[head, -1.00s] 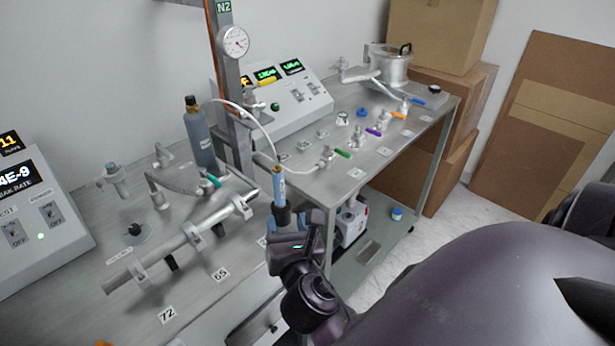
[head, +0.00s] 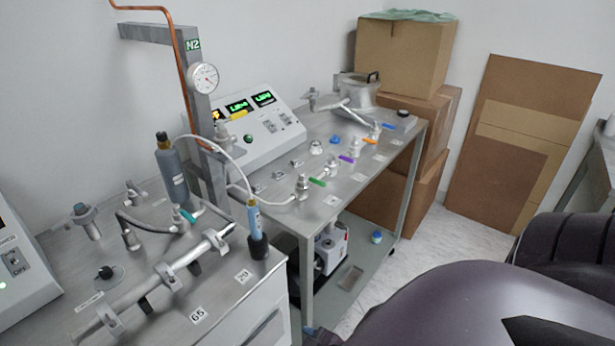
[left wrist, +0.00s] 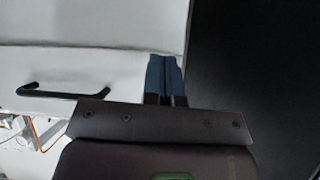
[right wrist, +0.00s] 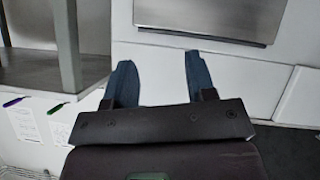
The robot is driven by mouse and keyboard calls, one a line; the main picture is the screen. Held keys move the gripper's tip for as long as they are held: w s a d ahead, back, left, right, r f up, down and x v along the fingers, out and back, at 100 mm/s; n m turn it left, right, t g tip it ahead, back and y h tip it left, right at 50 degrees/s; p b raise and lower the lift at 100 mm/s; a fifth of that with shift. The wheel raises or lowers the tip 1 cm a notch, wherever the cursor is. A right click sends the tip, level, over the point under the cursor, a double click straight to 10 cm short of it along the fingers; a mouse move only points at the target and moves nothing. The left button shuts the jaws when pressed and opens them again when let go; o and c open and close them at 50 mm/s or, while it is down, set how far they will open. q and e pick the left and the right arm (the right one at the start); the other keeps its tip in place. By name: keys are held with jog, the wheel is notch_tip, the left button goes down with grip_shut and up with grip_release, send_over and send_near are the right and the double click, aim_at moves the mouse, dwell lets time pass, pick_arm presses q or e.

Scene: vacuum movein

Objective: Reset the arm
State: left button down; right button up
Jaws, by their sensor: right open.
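My left gripper (left wrist: 165,78) has its two blue fingers together with nothing visible between them, in front of a white cabinet face in the left wrist view. My right gripper (right wrist: 158,78) is open and empty in the right wrist view, its blue fingers wide apart before a white cabinet (right wrist: 220,62). A light blue hand piece (head: 254,220) on a white hose stands upright in a black holder (head: 259,247) at the front right corner of the left bench.
The left bench (head: 225,290) carries a long metal tube (head: 135,290) and a dark bottle (head: 172,175). A second bench (head: 320,205) holds valves and a control box. Cardboard boxes (head: 400,60) stand behind it. A black handle (left wrist: 62,90) juts from a white front near my left gripper.

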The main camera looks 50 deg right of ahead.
jog(key=shift+s+d+f+m, duration=0.15)
jog(key=shift+s+f+m, duration=0.4)
jog(key=shift+m, duration=0.55)
dwell(0.9)
jog(key=shift+o, duration=0.4)
jog(key=shift+r, duration=0.1)
